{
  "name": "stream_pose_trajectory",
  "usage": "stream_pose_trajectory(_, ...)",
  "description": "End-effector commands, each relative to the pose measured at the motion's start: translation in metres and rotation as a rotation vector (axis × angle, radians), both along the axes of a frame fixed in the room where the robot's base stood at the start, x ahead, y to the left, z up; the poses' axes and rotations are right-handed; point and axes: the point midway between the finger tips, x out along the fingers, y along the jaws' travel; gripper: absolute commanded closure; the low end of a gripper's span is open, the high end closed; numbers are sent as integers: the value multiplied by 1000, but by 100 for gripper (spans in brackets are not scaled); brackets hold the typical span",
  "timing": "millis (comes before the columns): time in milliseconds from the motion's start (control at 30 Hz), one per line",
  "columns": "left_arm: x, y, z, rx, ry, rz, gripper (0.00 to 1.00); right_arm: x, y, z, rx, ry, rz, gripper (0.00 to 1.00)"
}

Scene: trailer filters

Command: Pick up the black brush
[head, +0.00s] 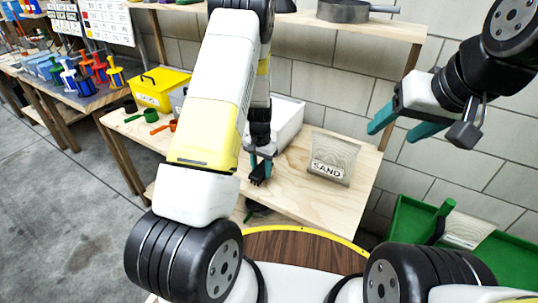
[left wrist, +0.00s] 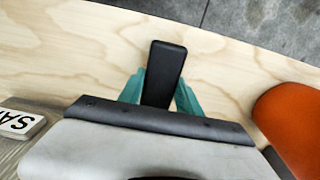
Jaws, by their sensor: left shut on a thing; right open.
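The black brush (left wrist: 164,72) is between the teal fingers of my left gripper (left wrist: 159,92) in the left wrist view; they press on its two sides. Its lower part is hidden behind the gripper body. In the head view my left gripper (head: 261,163) is over the wooden bench, with the dark brush (head: 257,178) at its fingertips. I cannot tell whether the brush touches the bench. My right gripper (head: 396,128) is open and empty, raised in front of the block wall, right of the bench.
The wooden bench (head: 292,190) carries a sand bag (head: 332,160), a white bin (head: 287,122), a yellow box (head: 160,88) and green (head: 151,115) and orange scoops. An orange thing (left wrist: 290,125) is close by in the wrist view. A green tray (head: 508,255) stands lower right.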

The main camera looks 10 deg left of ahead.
Motion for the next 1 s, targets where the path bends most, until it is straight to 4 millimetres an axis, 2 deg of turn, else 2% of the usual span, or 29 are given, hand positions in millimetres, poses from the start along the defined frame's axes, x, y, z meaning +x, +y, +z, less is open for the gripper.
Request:
stream_pose_trajectory(167, 1, 0, 25, 0, -4, 1, 100, 0, 0, 0, 0, 0, 0, 38)
stream_pose_trajectory(700, -124, -36, 36, -1, 1, -1, 100, 0, 0, 0, 0, 0, 0, 38)
stream_pose_trajectory(833, -142, -41, 38, 0, 0, 0, 100, 0, 0, 0, 0, 0, 0, 38)
stream_pose_trajectory(1000, -152, -44, 39, 0, -1, 0, 100, 0, 0, 0, 0, 0, 0, 38)
